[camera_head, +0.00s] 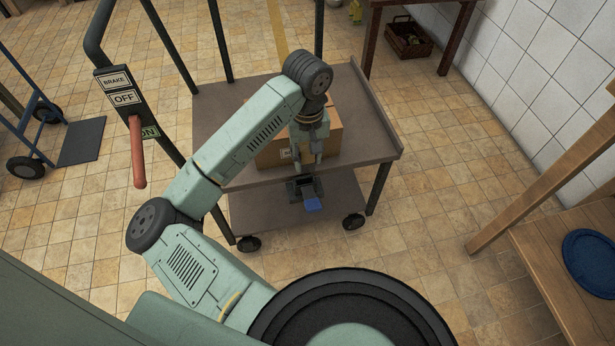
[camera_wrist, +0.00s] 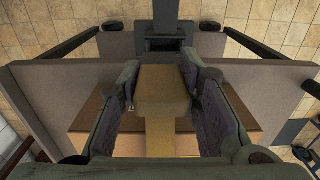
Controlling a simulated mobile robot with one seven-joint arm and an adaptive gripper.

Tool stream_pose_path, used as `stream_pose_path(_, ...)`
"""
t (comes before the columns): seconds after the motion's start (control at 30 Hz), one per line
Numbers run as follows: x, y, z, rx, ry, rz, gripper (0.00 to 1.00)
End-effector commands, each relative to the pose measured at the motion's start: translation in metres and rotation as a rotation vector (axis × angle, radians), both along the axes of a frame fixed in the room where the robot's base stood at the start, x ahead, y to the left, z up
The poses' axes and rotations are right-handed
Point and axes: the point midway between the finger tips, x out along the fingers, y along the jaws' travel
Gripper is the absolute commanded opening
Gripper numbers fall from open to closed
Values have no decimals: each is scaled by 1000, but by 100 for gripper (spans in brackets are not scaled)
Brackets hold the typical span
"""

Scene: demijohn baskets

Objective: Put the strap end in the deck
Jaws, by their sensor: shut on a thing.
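My gripper (camera_head: 304,168) points down at the near edge of the cart's upper deck (camera_head: 362,108). In the wrist view its two fingers (camera_wrist: 162,78) are closed on the sides of the tan strap end (camera_wrist: 163,92). A tan strap (camera_wrist: 160,136) runs back from it over the cardboard box (camera_head: 330,122) on the deck. A dark fitting (camera_head: 299,188) with a blue tab (camera_head: 312,204) sits at the deck's near edge, just beyond the fingertips. It also shows in the wrist view (camera_wrist: 165,44). I cannot tell whether the strap end touches it.
The cart has a lower deck (camera_head: 262,210) and dark corner posts. A brake lever panel (camera_head: 124,98) stands at the left. A blue hand truck (camera_head: 35,135) is at far left. A wooden bench (camera_head: 560,250) with a blue round item (camera_head: 590,262) is at right.

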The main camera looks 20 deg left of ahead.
Motion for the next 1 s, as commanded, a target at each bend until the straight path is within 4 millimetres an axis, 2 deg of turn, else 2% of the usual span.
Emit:
stream_pose_path(0.1, 0, 0, -18, -3, 2, 2, 0)
stream_pose_path(0.27, 0, -1, -33, -3, 1, 0, 0)
stream_pose_path(0.5, 0, -2, -66, -4, 0, -2, 0)
stream_pose_path(0.73, 1, -3, -70, -4, -3, -7, 0)
stream_pose_path(0.77, 1, -3, -70, -5, -3, -7, 32)
stream_pose_path(1.0, 1, -2, -70, -2, -2, -5, 48)
